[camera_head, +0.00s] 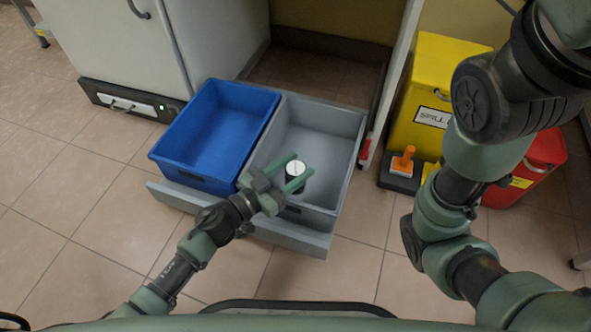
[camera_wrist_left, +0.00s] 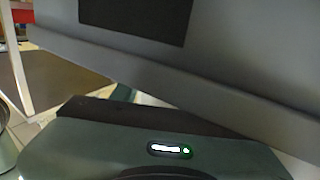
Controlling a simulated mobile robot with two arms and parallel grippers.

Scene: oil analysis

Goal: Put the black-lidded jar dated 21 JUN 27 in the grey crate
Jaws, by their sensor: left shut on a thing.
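My left gripper (camera_head: 281,178) is at the front part of the grey crate (camera_head: 345,123) in the head view. It is shut on a jar (camera_head: 295,168), which shows a round white top with a thin dark rim and a dark side. The date on it is too small to read. The jar is over or inside the crate's opening, between the fingers. I cannot tell whether it touches the crate floor. The left wrist view shows a grey wall with a dark rectangle close up, and no jar can be made out. My right gripper is out of view.
A blue crate (camera_head: 158,150) stands left of the grey crate, both in a low grey tray or drawer (camera_head: 260,232). A yellow bin (camera_head: 420,85), a red container (camera_head: 549,150) and an orange-handled tool (camera_head: 403,160) are at the right. Tiled floor lies open in front.

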